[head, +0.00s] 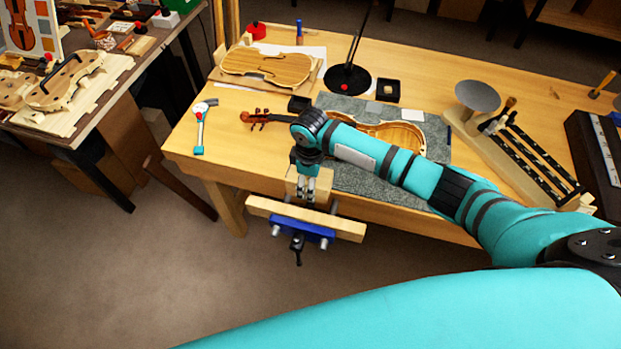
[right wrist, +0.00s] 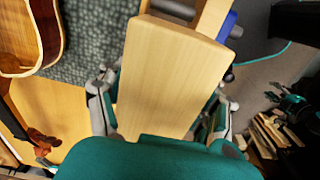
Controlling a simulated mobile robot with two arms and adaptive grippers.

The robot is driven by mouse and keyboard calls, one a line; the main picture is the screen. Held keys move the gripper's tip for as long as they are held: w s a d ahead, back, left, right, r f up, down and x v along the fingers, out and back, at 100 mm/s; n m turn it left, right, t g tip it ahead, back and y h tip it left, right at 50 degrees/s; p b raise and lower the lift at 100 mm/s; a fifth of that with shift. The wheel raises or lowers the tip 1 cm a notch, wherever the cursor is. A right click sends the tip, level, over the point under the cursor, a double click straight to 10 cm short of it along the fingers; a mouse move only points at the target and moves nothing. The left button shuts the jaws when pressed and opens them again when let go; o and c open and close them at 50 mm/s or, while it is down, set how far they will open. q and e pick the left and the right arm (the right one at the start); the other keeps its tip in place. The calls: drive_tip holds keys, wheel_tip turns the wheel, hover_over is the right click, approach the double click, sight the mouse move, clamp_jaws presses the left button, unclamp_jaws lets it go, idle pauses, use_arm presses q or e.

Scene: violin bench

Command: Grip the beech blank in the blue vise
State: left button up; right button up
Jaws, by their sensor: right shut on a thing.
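The beech blank (head: 323,184) is a pale wooden block at the bench's front edge. It fills the middle of the right wrist view (right wrist: 172,75). My right gripper (head: 307,196) points down and is shut on the blank, with a finger on each side of it. The blue vise (head: 300,231) is on the bench front, with a long wooden jaw (head: 345,229) and a dark handle. Its jaws stand apart, with a rod showing between. The blank is at or just above this gap; I cannot tell how deep it sits. My left gripper is not in view.
A violin body (head: 405,135) lies on a grey mat (head: 435,150) behind my right arm. A scroll neck (head: 262,117) and a teal-handled tool (head: 200,130) lie to the left. A tool rack (head: 535,160) stands right. The floor before the vise is clear.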

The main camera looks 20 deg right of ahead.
drive_tip(key=shift+f+b, duration=0.8)
drive_tip(key=shift+f, duration=1)
drive_tip(key=shift+p, duration=1)
drive_tip(key=shift+f+b, duration=0.8)
drive_tip(key=shift+f, duration=0.45)
drive_tip(key=shift+r, duration=0.15)
drive_tip(key=shift+r+p, duration=0.85)
drive_tip(key=shift+p, duration=0.25)
drive_tip(key=shift+p, duration=0.7)
idle(1.3)
drive_tip(key=shift+f+b, duration=0.35)
drive_tip(key=shift+f, duration=0.15)
